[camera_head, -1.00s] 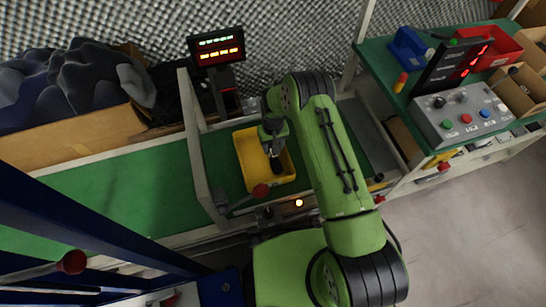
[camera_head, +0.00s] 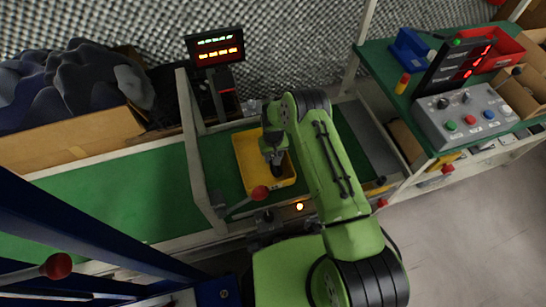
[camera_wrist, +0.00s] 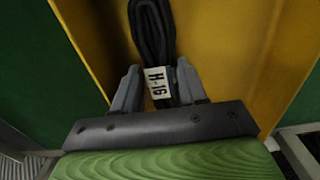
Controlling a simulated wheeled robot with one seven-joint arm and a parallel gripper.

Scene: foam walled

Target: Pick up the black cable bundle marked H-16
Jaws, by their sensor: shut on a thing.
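The black cable bundle (camera_wrist: 150,32) shows in the wrist view with a white tag (camera_wrist: 157,84) reading H-16. My gripper (camera_wrist: 157,84) is shut on the bundle, with one grey finger on each side of the tagged part. The bundle is inside or just over the yellow tray (camera_wrist: 254,50); I cannot tell whether it touches the tray floor. In the head view, my gripper (camera_head: 275,162) is over the yellow tray (camera_head: 243,158), and the bundle there is mostly hidden by it.
The tray sits on a green conveyor belt (camera_head: 110,208) beside a pale metal frame (camera_head: 193,150). A display (camera_head: 216,46) stands behind. At right, a green table holds a control box (camera_head: 465,118) and a red bin (camera_head: 503,48). A red-knobbed lever (camera_head: 260,193) is close to the tray.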

